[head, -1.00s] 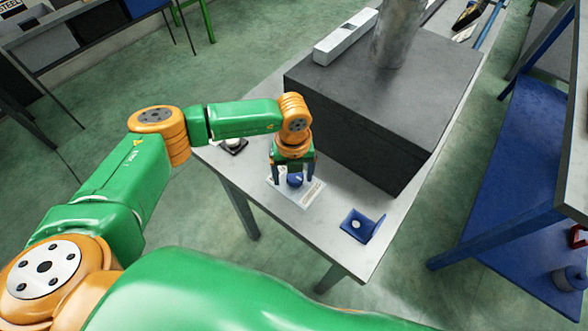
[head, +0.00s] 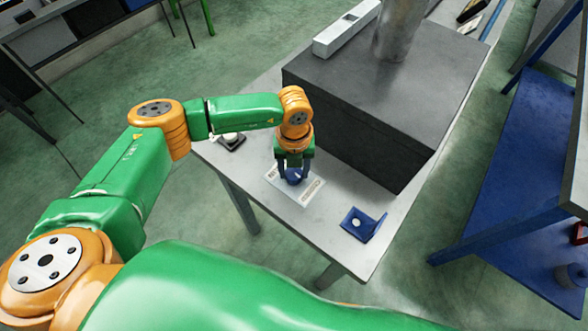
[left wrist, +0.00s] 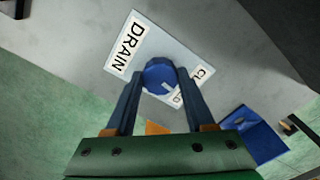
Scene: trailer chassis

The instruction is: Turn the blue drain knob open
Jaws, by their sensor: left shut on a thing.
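The blue drain knob (left wrist: 158,75) sits on a pale plate (left wrist: 181,43) marked "DRAIN", with a second label partly hidden by a finger. The plate lies on the grey table in the head view (head: 312,193). My left gripper (head: 293,178) points down over the knob. In the left wrist view its two fingers (left wrist: 158,80) are on either side of the knob, shut on it. A light pointer mark on the knob aims toward the partly covered label. In the head view the knob (head: 294,176) is mostly hidden between the fingers. My right gripper is not in view.
A large dark box (head: 385,90) stands behind the plate, with a metal pipe (head: 402,28) on top. A blue bracket (head: 361,224) lies near the table's front right corner. A small dark item (head: 231,142) sits at the left edge. Bare table separates plate and bracket.

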